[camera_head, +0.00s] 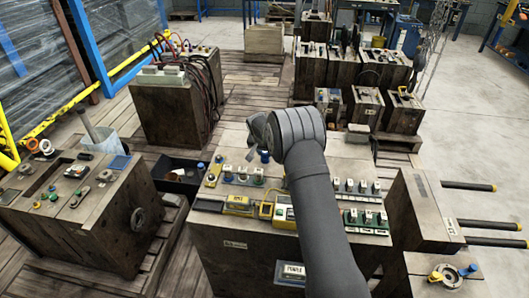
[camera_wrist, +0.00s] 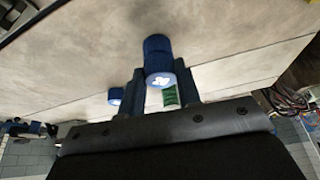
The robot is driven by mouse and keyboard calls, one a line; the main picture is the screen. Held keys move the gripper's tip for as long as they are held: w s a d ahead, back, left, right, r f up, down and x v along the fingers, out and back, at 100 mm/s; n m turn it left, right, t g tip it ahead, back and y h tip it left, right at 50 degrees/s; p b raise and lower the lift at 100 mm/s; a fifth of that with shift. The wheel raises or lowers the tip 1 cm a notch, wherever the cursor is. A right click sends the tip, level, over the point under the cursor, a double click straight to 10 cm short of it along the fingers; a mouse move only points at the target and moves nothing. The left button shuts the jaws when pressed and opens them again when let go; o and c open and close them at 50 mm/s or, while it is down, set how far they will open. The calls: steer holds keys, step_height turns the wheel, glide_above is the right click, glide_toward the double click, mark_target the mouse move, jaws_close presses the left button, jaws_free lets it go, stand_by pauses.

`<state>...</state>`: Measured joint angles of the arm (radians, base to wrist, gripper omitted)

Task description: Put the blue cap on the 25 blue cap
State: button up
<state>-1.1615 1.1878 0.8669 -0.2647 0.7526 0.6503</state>
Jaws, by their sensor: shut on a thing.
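In the wrist view, my gripper (camera_wrist: 161,92) is shut on a blue cap (camera_wrist: 158,52), a round blue piece with a white mark on its end. The mark is too small to read. In the head view, my gripper (camera_head: 260,132) is over the far part of the central wooden block (camera_head: 215,228), partly hidden by my wrist. A blue round piece (camera_head: 264,156) shows just below it. I cannot read which is marked 25. Another blue piece (camera_wrist: 115,96) shows left of the fingers.
Yellow devices (camera_head: 238,203) lie near the block's front edge. More white and green fittings (camera_head: 365,216) stand right of my arm. A black bin (camera_head: 182,167) is left of the block. A wooden block with loose parts (camera_head: 85,215) stands farther left.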

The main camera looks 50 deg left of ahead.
steer(key=shift+f, duration=0.1)
steer(key=o, duration=0.9)
steer(key=shift+r, duration=0.45)
steer(key=v, duration=1.1)
steer(key=shift+s+d+r, duration=0.1)
steer(key=shift+d+r, duration=0.05)
